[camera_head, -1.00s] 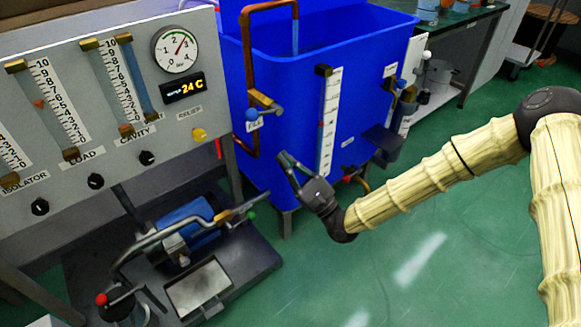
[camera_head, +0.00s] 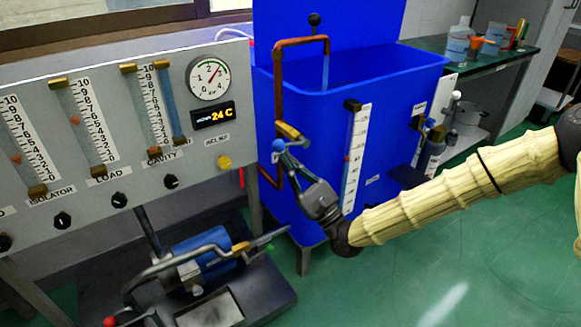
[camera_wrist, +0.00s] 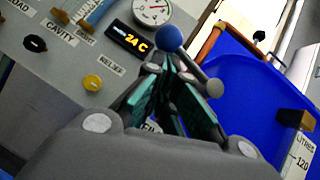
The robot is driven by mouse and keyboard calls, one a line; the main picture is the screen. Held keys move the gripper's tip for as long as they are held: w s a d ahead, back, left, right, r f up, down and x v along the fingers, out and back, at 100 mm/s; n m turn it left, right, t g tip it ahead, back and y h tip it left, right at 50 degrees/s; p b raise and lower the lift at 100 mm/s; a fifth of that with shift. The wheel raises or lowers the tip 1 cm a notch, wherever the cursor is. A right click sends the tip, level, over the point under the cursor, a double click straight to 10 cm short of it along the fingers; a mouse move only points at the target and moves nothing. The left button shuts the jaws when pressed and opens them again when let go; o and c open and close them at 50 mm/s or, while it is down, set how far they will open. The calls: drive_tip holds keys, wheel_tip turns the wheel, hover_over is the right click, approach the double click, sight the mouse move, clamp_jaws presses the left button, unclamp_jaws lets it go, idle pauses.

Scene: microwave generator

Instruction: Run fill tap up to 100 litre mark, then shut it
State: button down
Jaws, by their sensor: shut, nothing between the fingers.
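The fill tap (camera_head: 288,131) is a brass valve on a copper pipe at the tank's left front, with a blue ball (camera_head: 279,145) on its lever. My gripper (camera_head: 287,158) is shut and empty, its tips right by the ball. In the wrist view the ball (camera_wrist: 168,38) shows just beyond the fingers (camera_wrist: 178,75), its grey lever running down right; contact is unclear. A pale blue strip, seemingly water, hangs from the spout (camera_head: 325,72) into the blue tank (camera_head: 400,85). The litre gauge (camera_head: 355,150) has a reddish marker partway up; its reading is too small to tell.
A grey panel (camera_head: 130,110) with flow tubes, knobs and a dial stands left of the tank. A pump bench (camera_head: 205,255) with pipes and a lever is below it. A green-topped table (camera_head: 490,55) with containers stands behind right. The green floor at right is clear.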

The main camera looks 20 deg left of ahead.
drive_tip(key=shift+s+a+r+p, duration=0.15)
drive_tip(key=shift+r+p, duration=0.45)
drive_tip(key=shift+f, duration=0.1)
